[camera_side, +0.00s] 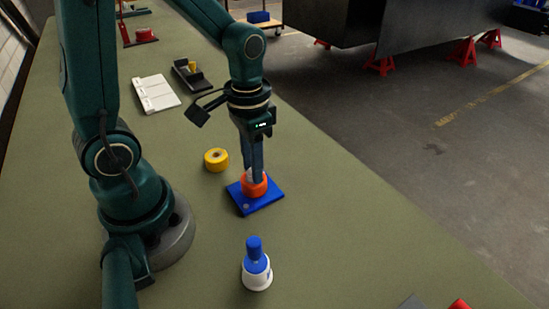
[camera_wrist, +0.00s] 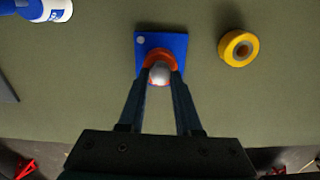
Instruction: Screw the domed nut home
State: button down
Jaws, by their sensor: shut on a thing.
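The domed nut (camera_wrist: 159,74) is a small silvery dome seen between my fingertips in the wrist view. An orange-red round piece (camera_side: 254,186) surrounds or sits just under it, on a flat blue plate (camera_side: 267,199). The plate lies on the green bench and also shows in the wrist view (camera_wrist: 178,44). My gripper (camera_side: 256,178) points straight down over the plate, with its two fingers closed on the domed nut; it also shows in the wrist view (camera_wrist: 160,76). The thread beneath the nut is hidden, and I cannot tell how deep the nut sits.
A yellow tape roll (camera_side: 216,159) lies beside the plate. A white bottle with a blue top (camera_side: 256,269) stands toward the front. A white notebook (camera_side: 156,93) and a dark tray (camera_side: 188,74) lie farther back.

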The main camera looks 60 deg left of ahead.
jog(key=m, duration=0.4)
jog(key=shift+m, duration=0.3)
jog(key=shift+m, duration=1)
jog(key=m, duration=0.3)
jog(key=m, duration=0.3)
jog(key=shift+m, duration=1.2)
